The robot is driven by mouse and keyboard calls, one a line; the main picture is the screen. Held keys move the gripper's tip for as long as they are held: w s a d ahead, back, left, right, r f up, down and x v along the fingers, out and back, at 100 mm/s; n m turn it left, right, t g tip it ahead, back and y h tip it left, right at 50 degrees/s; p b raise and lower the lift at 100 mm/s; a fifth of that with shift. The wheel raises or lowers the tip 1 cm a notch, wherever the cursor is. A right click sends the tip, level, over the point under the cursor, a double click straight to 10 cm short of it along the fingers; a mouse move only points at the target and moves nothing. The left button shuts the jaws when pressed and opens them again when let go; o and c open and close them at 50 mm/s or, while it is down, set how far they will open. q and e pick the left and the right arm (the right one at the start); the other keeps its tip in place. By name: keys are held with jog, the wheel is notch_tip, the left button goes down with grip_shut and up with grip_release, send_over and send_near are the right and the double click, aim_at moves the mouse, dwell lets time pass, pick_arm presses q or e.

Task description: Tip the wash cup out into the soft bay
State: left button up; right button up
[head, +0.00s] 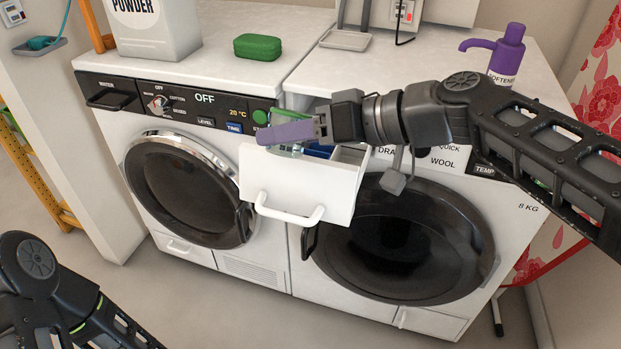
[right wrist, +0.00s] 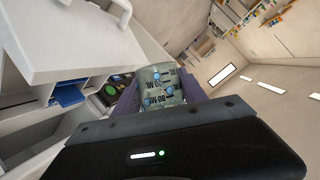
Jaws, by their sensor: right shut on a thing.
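My right gripper (head: 290,132), with purple fingers, is just above the open white drawer (head: 290,190) between the two machines. It is shut on the wash cup (right wrist: 160,88), a pale see-through cup with dark marks and blue dots between the fingers in the right wrist view. In the head view the fingers hide most of the cup, so its tilt and contents cannot be told. The drawer has white-walled compartments and a blue insert (head: 320,151); the insert also shows in the right wrist view (right wrist: 68,93). Which compartment is the soft bay cannot be read. My left gripper is out of view.
A purple softener bottle (head: 506,58) stands on the right machine. A powder box (head: 153,28) and a green case (head: 257,47) are on the left machine. The drawer's handle (head: 290,213) sticks out toward me. The floor in front is clear.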

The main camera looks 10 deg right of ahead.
jog(key=s+a+f+n+t+h+b, duration=0.1)
jog(key=b, duration=0.3)
jog(key=s+a+f+n+t+b, duration=0.1)
jog(key=f+n+b, duration=0.1)
jog(key=b, duration=0.2)
jog(key=shift+s+a+h+b, duration=0.1)
jog(key=shift+s+h+b, duration=0.2)
jog(key=shift+h+b, duration=0.1)
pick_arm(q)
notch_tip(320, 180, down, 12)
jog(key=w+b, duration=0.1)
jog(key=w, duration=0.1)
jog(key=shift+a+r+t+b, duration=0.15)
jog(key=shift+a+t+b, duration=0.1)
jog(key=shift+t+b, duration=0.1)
pick_arm(e)
jog(key=shift+s+a+f+n+t, duration=0.2)
jog(key=shift+s+f+n+t, duration=0.1)
jog(key=shift+n, duration=0.3)
pick_arm(q)
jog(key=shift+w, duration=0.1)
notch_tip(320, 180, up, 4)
jog(key=p, duration=0.4)
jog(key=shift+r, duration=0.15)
pick_arm(e)
notch_tip(320, 180, up, 6)
